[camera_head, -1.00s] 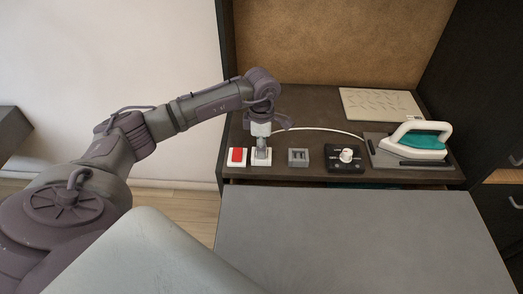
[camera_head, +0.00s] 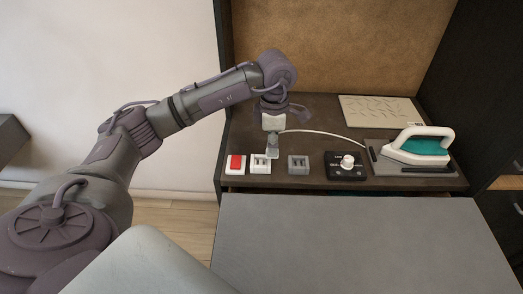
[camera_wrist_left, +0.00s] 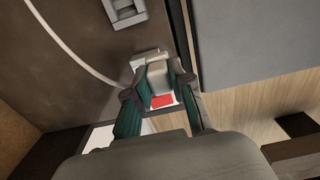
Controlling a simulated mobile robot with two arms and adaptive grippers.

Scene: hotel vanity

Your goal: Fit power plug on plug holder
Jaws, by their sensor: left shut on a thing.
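My left gripper (camera_head: 272,136) is shut on the grey power plug (camera_head: 272,151). The plug hangs above and slightly right of the white socket block (camera_head: 260,166), and looks clear of it. In the left wrist view the plug (camera_wrist_left: 158,76) sits between the dark green fingers and partly hides the white socket. The grey plug holder (camera_head: 298,165), a square slotted block, stands to the right with nothing in it; its edge also shows at the top of the left wrist view (camera_wrist_left: 125,12). My right gripper is not in view.
A red switch (camera_head: 236,163) stands left of the socket. A black dial box (camera_head: 346,166) stands right of the holder. A white cable (camera_head: 325,133) runs behind them towards the teal and white iron (camera_head: 420,146) on its grey plate. The grey front surface (camera_head: 350,240) is bare.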

